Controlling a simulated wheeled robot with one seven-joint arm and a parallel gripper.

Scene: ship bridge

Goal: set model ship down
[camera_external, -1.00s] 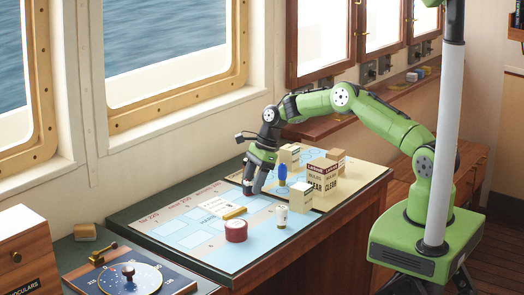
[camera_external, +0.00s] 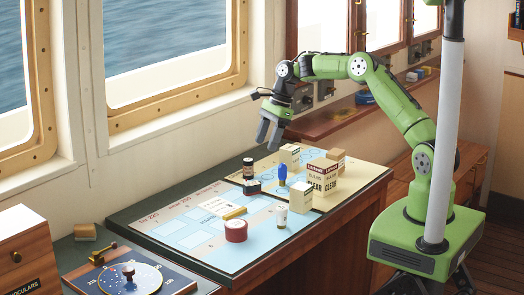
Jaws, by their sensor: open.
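My gripper (camera_external: 268,143) is open and empty, its fingers pointing down above the far side of the chart table (camera_external: 162,232). Below and left of it are a dark cylinder with a pale band (camera_external: 249,168) and a small dark item (camera_external: 252,187), both on the chart. Clear space shows between the fingers and these things. I cannot make out a model ship for certain; the small dark item is too small to identify.
A blue item (camera_external: 282,175), a white bottle (camera_external: 281,216), a red roll (camera_external: 236,231) and a yellow piece (camera_external: 234,213) stand on the chart. A lettered carton (camera_external: 316,184) and small boxes (camera_external: 290,155) crowd the right. The chart's front left is clear.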

